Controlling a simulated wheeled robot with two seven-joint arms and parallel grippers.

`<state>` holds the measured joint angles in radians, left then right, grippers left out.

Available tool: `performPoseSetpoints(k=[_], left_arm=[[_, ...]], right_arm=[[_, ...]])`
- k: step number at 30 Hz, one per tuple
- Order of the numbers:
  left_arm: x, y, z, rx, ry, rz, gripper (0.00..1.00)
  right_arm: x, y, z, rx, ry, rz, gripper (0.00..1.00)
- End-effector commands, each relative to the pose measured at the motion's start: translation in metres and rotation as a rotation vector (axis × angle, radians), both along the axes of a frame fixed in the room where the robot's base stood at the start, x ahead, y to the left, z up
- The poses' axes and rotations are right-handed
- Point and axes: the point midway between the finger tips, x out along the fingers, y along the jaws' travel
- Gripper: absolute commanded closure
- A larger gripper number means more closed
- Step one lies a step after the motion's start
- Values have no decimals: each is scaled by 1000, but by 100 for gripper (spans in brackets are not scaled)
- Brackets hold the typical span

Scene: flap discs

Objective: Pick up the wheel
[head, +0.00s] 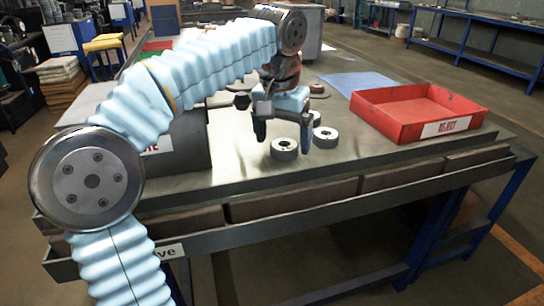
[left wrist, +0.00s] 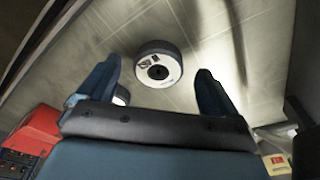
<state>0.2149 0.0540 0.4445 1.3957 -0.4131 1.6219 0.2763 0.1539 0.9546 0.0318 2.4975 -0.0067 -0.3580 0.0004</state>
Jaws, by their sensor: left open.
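A white-faced wheel with a dark centre hole (head: 284,150) lies flat on the metal table. A second similar wheel (head: 326,138) lies just behind it to the right. My left gripper (head: 282,144) points down over the nearer wheel, open and empty, with one finger on each side in the picture. In the left wrist view, one wheel (left wrist: 158,66) shows between the spread fingertips, with clear gaps on both sides. Another wheel (left wrist: 122,96) is mostly hidden behind the left-hand finger there. My right gripper does not show.
A red REJECT tray (head: 395,128) stands to the right on the table. A blue sheet (head: 358,82) lies behind it, and a grey box (head: 185,150) stands to the left. The table front near the wheels is clear.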

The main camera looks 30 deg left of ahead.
Motion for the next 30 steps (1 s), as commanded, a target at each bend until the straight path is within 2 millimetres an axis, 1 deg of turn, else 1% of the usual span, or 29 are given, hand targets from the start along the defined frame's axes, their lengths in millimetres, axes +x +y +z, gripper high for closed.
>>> performPoseSetpoints(k=[1,3,10,11,12,23,24,30], left_arm=[[5,0,-7,0,4,0,7],[10,0,-13,0,3,0,7],[12,0,-15,0,0,0,7],[12,0,-15,0,0,0,9],[12,0,-15,0,1,0,15],[12,0,-14,0,0,0,70],[12,0,-14,0,0,0,72],[11,0,-14,0,0,0,72]], right_arm=[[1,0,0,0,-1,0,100],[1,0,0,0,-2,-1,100],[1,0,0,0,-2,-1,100],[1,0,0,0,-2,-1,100],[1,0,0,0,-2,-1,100],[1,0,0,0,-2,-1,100],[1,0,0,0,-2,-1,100],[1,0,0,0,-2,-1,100]])
